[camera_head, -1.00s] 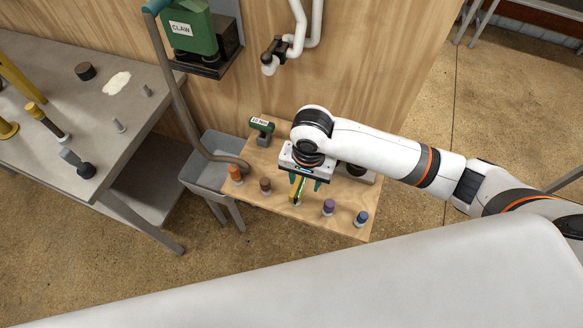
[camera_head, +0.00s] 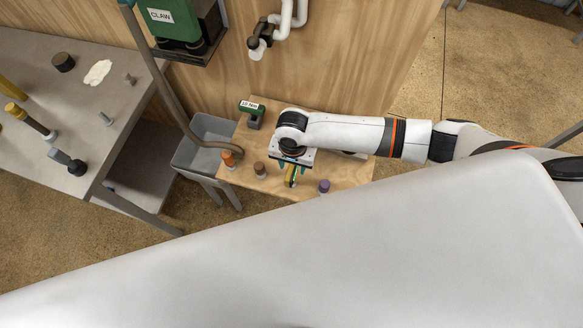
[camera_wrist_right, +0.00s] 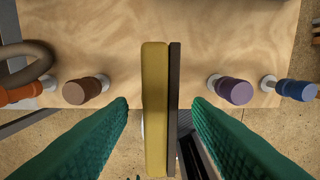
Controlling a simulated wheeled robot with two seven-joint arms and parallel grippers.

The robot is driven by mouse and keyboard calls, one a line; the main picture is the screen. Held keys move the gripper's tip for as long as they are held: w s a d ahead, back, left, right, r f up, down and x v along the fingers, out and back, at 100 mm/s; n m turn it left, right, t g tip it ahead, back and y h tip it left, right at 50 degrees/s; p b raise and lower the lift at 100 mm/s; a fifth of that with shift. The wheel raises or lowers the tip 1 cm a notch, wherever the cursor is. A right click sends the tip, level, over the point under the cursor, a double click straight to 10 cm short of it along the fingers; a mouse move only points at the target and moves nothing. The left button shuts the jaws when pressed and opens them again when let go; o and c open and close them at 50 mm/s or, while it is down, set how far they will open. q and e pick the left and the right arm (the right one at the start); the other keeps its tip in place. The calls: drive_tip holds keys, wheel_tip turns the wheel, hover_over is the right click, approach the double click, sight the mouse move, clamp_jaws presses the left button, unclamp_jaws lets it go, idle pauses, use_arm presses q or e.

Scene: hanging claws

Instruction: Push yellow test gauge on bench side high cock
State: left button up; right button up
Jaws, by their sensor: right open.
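My right gripper (camera_head: 290,170) is open over the small wooden bench (camera_head: 318,182), pointing down. In the wrist view its two green fingers (camera_wrist_right: 160,102) stand apart on either side of a yellow bar with a dark strip along it (camera_wrist_right: 155,70), seemingly the yellow test gauge. Gaps show on both sides of the bar. The gauge also shows under the gripper in the head view (camera_head: 291,178). Orange (camera_head: 228,157), brown (camera_head: 259,169) and purple (camera_head: 324,186) capped cocks stand along the bench's near edge. A blue one (camera_wrist_right: 296,89) shows only in the wrist view. My left gripper is out of view.
A green labelled device (camera_head: 253,112) stands at the bench's back left. A grey bin (camera_head: 193,150) and hose lie left of the bench. A grey table (camera_head: 105,75) with tools stands further left. A wooden panel (camera_head: 330,70) rises behind. My white body covers the foreground.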

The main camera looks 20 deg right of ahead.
drive_tip(key=shift+f, duration=1)
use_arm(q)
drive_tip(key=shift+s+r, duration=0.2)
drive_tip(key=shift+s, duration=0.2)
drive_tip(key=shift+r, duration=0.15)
use_arm(e)
drive_tip(key=shift+f, duration=0.25)
